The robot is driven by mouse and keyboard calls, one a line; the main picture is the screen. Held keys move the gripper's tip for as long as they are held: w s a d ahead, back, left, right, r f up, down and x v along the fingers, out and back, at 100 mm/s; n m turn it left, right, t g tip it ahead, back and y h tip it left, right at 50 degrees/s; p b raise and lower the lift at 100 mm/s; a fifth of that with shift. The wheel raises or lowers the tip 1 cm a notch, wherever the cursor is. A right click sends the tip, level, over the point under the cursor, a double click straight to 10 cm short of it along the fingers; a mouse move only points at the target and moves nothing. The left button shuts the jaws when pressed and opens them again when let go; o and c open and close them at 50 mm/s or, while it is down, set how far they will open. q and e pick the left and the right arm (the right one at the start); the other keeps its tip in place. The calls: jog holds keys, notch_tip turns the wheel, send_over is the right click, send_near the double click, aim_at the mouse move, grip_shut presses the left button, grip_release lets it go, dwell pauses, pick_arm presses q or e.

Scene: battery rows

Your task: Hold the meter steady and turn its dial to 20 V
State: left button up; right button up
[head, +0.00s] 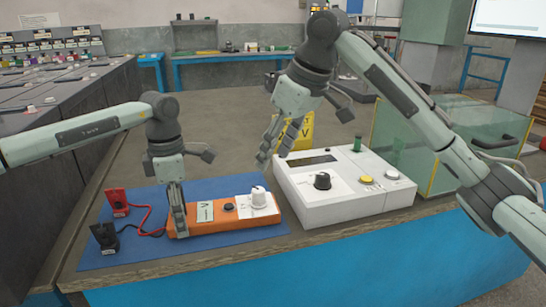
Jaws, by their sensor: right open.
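The orange meter (236,228) lies on a blue mat (110,258) on the bench. It has a small display (205,211), a dark round button and a white dial (258,196) with a dark mark at its right end. My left gripper (178,222) points down at the meter's left end, its fingers across the body and shut on it; the far finger is mostly hidden. My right gripper (272,148) is open and empty, in the air above and behind the meter's right end, apart from the dial. The dial's scale is too small to read.
A red clip (117,202) and a black clip (104,237) with leads lie left of the meter. A white instrument box (345,202) with a black knob stands close on the right. Behind are a yellow sign (303,135) and a green clear-walled bin (455,150).

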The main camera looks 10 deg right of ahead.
pick_arm(q)
jog(key=o, duration=1.4)
jog(key=shift+o, duration=0.2)
notch_tip(320, 180, up, 12)
jog(key=shift+s+f, duration=0.1)
